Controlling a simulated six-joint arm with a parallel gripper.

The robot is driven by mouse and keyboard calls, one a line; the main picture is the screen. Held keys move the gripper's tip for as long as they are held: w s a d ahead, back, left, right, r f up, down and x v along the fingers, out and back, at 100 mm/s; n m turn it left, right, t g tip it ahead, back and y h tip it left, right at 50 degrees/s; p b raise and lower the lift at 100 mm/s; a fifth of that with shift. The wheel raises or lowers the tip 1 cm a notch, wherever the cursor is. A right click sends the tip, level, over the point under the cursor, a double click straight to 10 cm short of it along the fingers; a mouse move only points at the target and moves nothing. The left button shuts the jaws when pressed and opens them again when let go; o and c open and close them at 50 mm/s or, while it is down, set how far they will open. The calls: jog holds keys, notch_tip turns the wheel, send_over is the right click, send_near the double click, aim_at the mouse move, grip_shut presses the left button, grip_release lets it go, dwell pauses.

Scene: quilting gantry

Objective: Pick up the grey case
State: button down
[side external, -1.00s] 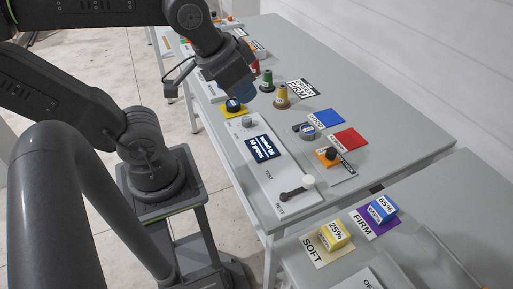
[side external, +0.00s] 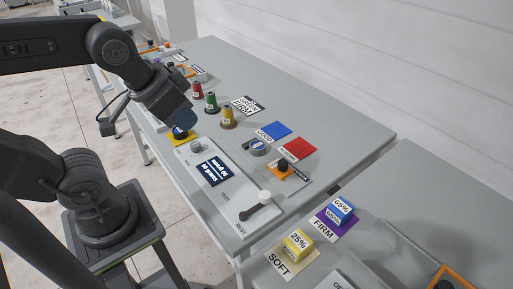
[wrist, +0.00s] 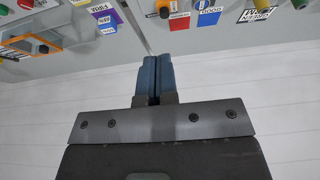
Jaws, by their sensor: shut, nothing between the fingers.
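A round grey case (side external: 257,147) with a blue-and-white label on top sits on the grey table, beside the blue card in the side external view.
Red, green and yellow spools (side external: 227,118) stand behind the case. A red card (side external: 295,149) and an orange pad with a black knob (side external: 282,168) lie to its right. A white panel with a lever (side external: 255,204) is in front. Yellow (side external: 297,243) and blue blocks sit on the nearer table.

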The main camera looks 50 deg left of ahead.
jog(key=c, duration=1.8)
grip_release()
jog(key=o, duration=1.5)
jog(key=shift+o, duration=0.2)
jog(key=m+g, duration=0.6)
jog(key=m, duration=0.9)
send_over(258, 145)
jog(key=f, duration=2.3)
jog(key=shift+w+f, duration=0.3)
jog(key=shift+f, duration=0.1)
jog(key=shift+s+f, duration=0.15)
jog(key=shift+f, duration=1.15)
jog(key=shift+s+f, duration=0.1)
jog(key=shift+f, duration=1.15)
